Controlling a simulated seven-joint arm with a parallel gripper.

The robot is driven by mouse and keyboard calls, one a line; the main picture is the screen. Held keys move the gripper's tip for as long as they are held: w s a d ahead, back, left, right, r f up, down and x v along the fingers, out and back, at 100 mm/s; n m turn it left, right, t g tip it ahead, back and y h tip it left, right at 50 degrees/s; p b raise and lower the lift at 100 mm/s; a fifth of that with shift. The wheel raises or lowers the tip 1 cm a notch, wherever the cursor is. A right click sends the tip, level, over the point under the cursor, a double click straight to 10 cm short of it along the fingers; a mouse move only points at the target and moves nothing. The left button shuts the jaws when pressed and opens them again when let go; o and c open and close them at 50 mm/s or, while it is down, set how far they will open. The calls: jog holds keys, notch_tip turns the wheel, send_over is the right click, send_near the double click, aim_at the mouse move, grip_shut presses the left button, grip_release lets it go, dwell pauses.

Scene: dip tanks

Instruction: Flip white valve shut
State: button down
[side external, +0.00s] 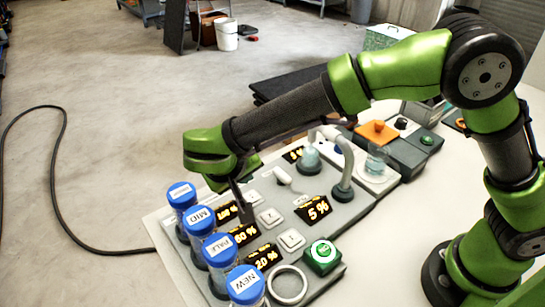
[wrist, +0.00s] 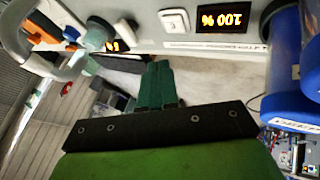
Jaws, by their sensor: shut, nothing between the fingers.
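A white lever-like piece (side external: 282,175), which looks like the white valve, sits on the grey panel (side external: 352,212) beside the curved spout, near a lit display. I cannot tell its exact position as open or shut. My gripper (side external: 244,208) is shut and empty, pointing down over the left part of the panel, left of the white piece and apart from it. In the wrist view the closed teal fingers (wrist: 157,84) show with nothing between them. I cannot make out the valve in the wrist view.
Jars with blue lids, including one labelled NEW (side external: 246,285), line the panel's left edge, close to my gripper. A curved grey spout (side external: 340,155) rises right of the white piece. A green button box (side external: 322,256) stands at the front.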

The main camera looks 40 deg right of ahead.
aim_at(282, 177)
jog(key=shift+f, duration=0.1)
jog(key=x, duration=1)
jog(key=shift+d+f, duration=0.1)
jog(key=shift+d, duration=1.95)
